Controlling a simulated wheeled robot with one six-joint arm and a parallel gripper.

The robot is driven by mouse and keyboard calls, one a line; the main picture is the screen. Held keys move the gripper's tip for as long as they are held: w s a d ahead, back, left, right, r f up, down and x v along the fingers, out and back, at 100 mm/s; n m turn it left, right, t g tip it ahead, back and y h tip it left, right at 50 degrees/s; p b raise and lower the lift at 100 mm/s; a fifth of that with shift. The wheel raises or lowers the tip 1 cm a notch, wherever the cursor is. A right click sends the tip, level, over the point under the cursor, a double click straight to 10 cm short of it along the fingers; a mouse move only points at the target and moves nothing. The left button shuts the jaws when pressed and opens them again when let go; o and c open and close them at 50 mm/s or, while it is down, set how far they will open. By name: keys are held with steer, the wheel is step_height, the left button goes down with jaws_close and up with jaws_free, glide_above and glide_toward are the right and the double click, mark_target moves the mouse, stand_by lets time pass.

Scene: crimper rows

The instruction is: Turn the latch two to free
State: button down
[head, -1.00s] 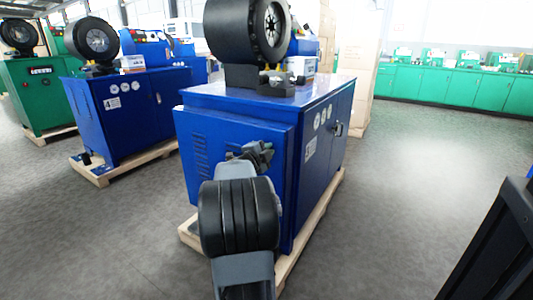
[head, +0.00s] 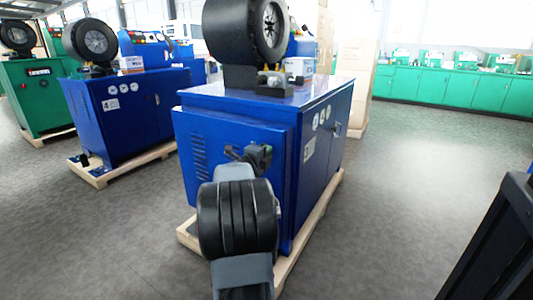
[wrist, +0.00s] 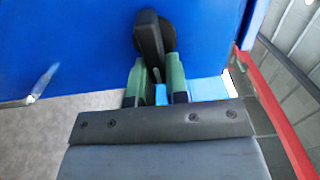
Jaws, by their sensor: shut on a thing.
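A black latch (wrist: 150,38) with a round base and a long handle is on a blue cabinet panel in the wrist view. Its handle leans slightly, with its lower end between the two green fingers of my gripper (wrist: 158,82). The gripper is shut on the handle. In the head view my gripper (head: 250,157) is at the near face of the large blue cabinet (head: 235,135); my own wrist hides much of the latch there.
A silver handle (wrist: 42,88) is on the blue panel at left in the wrist view. The cabinet stands on a wooden pallet (head: 310,225) and carries a black crimper head (head: 240,35). Another blue cabinet (head: 130,110) stands to the left. Grey floor (head: 420,170) is open at right.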

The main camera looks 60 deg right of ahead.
steer(key=c, duration=1.1)
jaws_free()
steer(key=shift+a+p, duration=1.9)
steer(key=shift+a, duration=5)
